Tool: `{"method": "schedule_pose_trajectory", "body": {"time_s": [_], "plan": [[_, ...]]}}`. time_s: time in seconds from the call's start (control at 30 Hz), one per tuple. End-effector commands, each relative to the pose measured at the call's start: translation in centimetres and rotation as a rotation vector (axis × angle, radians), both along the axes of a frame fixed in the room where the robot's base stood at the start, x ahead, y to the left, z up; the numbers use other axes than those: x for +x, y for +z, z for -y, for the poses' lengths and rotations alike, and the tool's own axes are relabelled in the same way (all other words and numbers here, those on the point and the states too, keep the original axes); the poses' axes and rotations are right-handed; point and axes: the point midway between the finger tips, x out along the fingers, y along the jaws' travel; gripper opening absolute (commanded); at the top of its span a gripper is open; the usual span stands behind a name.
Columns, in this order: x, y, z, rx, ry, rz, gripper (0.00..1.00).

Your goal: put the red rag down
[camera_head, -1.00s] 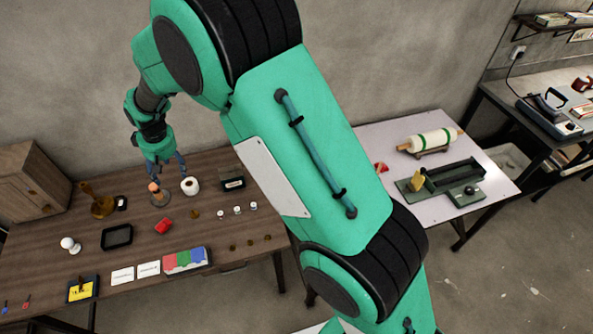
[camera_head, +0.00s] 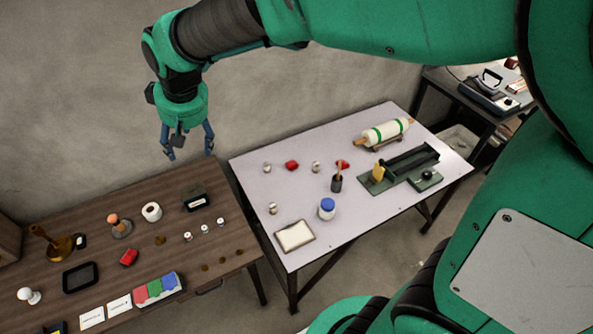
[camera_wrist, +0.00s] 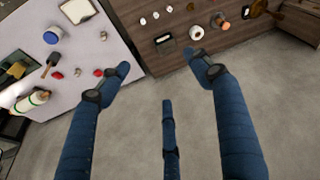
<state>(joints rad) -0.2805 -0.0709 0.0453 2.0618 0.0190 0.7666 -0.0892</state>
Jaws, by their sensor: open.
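My gripper (camera_head: 190,155) is open and empty, raised in front of the wall near the back of the two tables. Its spread blue fingers (camera_wrist: 160,62) show in the wrist view with bare floor between them. A small red crumpled piece (camera_head: 129,257) lies on the wooden table. Two more small red pieces (camera_head: 291,165) (camera_head: 342,164) lie on the pale table, and they also show in the wrist view (camera_wrist: 57,74) (camera_wrist: 98,72). I cannot tell which of these is the red rag. None touches my gripper.
The pale table (camera_head: 350,210) holds a white roller (camera_head: 385,132), a green fixture (camera_head: 405,170), a blue-lidded jar (camera_head: 327,208) and a small tray (camera_head: 295,236). The wooden table (camera_head: 215,250) holds a black tray (camera_head: 80,277), a white roll (camera_head: 151,211) and red, green and blue cards (camera_head: 155,288).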

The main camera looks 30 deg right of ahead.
Motion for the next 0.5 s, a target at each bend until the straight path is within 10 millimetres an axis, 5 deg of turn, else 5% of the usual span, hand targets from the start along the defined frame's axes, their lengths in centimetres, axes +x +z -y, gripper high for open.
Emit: {"method": "schedule_pose_trajectory", "body": {"time_s": [0.5], "plan": [[-11.9, 5.0, 9.7, 0.022, -0.164, 0.069, 0.64]]}}
